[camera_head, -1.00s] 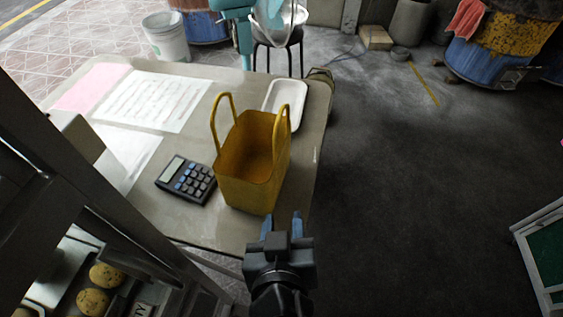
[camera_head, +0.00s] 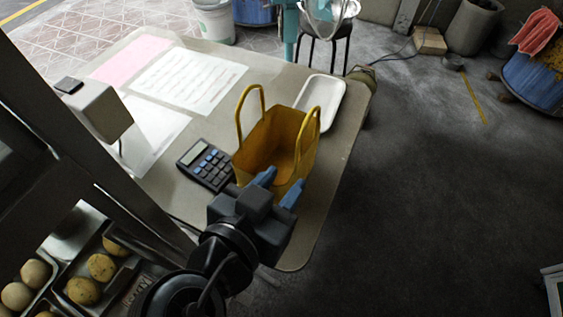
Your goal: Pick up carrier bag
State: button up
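The yellow carrier bag (camera_head: 272,139) stands upright and open-topped on the table (camera_head: 328,168), with two looped handles, one at its left and one at its right. My gripper (camera_head: 278,188) is in front of the bag's near side, its two blue fingers spread apart and pointing at the bag.
A calculator (camera_head: 207,165) lies left of the bag and a white tray (camera_head: 321,101) lies behind it. Paper sheets (camera_head: 188,81) cover the table's far left. A dark metal frame (camera_head: 75,160) stands at left near trays of round food. The floor (camera_head: 440,200) at right is clear.

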aim_at(295, 168)
jog(key=x, duration=0.6)
jog(key=shift+w+f+p, duration=0.15)
jog(key=shift+w+p, duration=0.1)
jog(key=shift+p, duration=0.15)
jog(key=shift+c, duration=0.4)
grip_shut()
